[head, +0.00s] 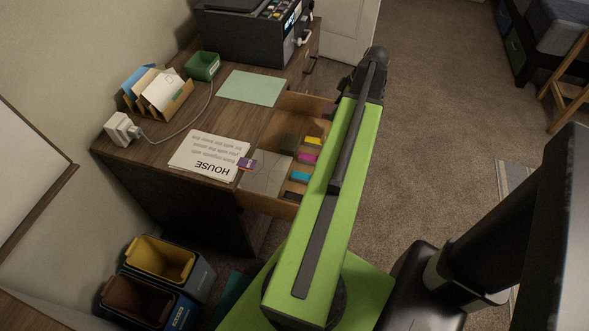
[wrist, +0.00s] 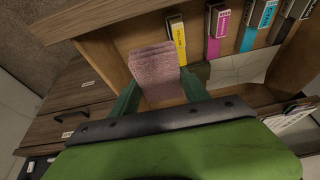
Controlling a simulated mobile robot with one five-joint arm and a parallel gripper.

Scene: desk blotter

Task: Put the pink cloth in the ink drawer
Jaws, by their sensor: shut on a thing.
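My gripper (wrist: 160,88) shows in the wrist view with its green fingers shut on the pink cloth (wrist: 154,66). The cloth is folded into a small upright block between the fingers. Behind it in that view is the open wooden ink drawer (wrist: 138,37), with yellow, magenta, cyan and black ink cartridges in a row. In the head view the drawer (head: 271,208) is pulled out from the desk. My green arm covers its right side there and hides my gripper and the cloth. I cannot tell how high the cloth is above the drawer floor.
The desk holds a printer (head: 250,30), a green sheet (head: 251,87), papers marked HOUSE (head: 207,153), a letter holder (head: 160,92), a green box (head: 202,66) and a white charger (head: 122,129). Two bins (head: 160,260) stand on the floor.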

